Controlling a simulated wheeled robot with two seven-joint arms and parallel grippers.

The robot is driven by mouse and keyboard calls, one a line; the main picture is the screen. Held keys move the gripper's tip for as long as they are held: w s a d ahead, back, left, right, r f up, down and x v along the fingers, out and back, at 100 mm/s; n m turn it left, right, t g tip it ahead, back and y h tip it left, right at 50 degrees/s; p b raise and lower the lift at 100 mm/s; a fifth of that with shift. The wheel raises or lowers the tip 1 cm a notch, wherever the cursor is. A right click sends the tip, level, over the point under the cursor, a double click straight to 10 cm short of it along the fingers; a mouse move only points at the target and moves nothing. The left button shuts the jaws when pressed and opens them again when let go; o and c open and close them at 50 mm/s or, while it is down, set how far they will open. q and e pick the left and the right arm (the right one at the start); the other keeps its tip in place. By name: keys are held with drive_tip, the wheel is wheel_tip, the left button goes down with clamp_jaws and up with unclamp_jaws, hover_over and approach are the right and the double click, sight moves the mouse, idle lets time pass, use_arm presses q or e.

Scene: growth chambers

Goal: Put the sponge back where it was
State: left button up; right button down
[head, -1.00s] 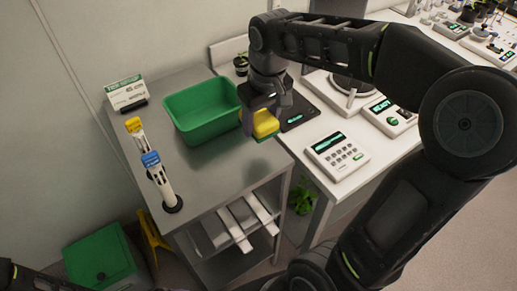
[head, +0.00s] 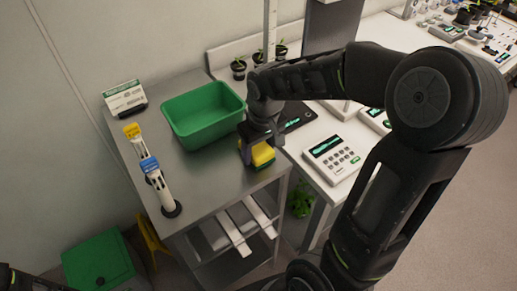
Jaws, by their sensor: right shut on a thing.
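The yellow sponge with a dark green underside (head: 262,155) is near the right edge of the steel table (head: 215,178), in front of the green tub (head: 203,115). My right gripper (head: 258,149) comes down from above and is shut on the sponge. The sponge is at or just above the tabletop; I cannot tell whether it touches. The gripper hides part of the sponge. Only a dark piece of my left arm shows at the lower left corner; its gripper is out of view.
A white bench with a keypad device (head: 332,158) adjoins on the right. The table's middle is clear.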

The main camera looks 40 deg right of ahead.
sight(262, 152)
drive_tip(key=shift+f, duration=0.2)
drive_tip(key=shift+c, duration=2.3)
unclamp_jaws()
drive_tip(key=shift+r, duration=0.1)
wheel_tip(262, 152, up, 12)
drive_tip(key=s+b, duration=0.1)
drive_tip(key=shift+s, duration=0.4)
drive_tip(key=shift+a, duration=0.1)
